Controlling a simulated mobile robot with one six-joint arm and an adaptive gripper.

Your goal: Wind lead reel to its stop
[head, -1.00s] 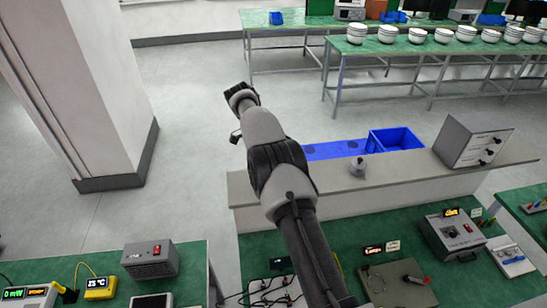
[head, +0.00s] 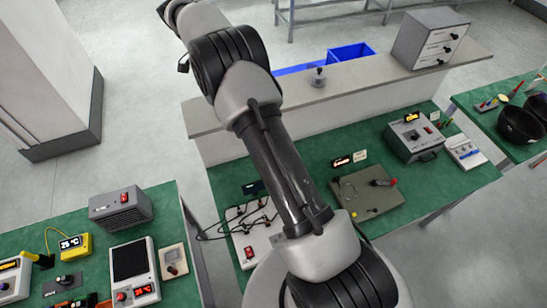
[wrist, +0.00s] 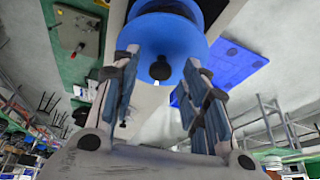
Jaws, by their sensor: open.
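In the wrist view a blue lead reel (wrist: 175,45) fills the upper middle, its round face toward the camera. A black crank knob (wrist: 160,70) sticks out from the lower part of that face. My gripper (wrist: 158,62) is open, with one finger on each side of the knob and gaps between them. The fingertips overlap the reel's face in the picture; I cannot tell whether they touch it.
A raised shelf (head: 225,112) runs behind the green bench, carrying a small metal knobbed piece (head: 319,78) and a grey drawer unit (head: 428,40). A blue bin (head: 350,52) stands behind it. A grey panel (head: 365,205) and instrument box (head: 412,138) sit on the bench.

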